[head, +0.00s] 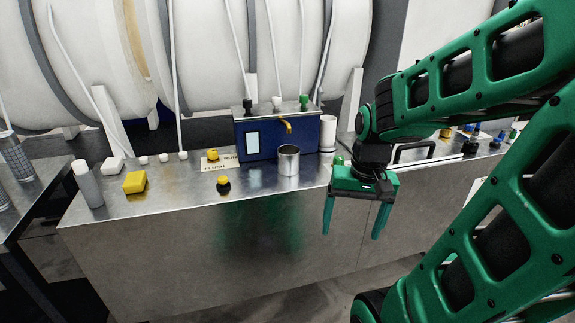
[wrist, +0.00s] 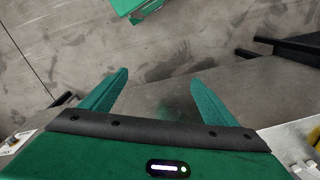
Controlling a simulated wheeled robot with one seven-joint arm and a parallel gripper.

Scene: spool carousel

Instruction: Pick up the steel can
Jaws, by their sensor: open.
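The steel can (head: 288,161) is a small open-topped metal cylinder. It stands upright on the metal counter (head: 140,206), in front of the blue box (head: 262,139) and below its brass spout (head: 286,125). My gripper (head: 350,232) is to the right of the can and nearer the camera, in front of the counter, with its fingers pointing down. The green fingers are spread and empty, and they do not touch the can. In the wrist view, my gripper (wrist: 158,84) is open above the grey floor, and the can is not in that view.
A yellow sponge (head: 134,182), a white-grey cylinder (head: 87,184) and a yellow-and-black knob (head: 223,185) are on the counter left of the can. A white cylinder (head: 327,133) stands behind it to the right. Large white spools (head: 215,50) fill the back.

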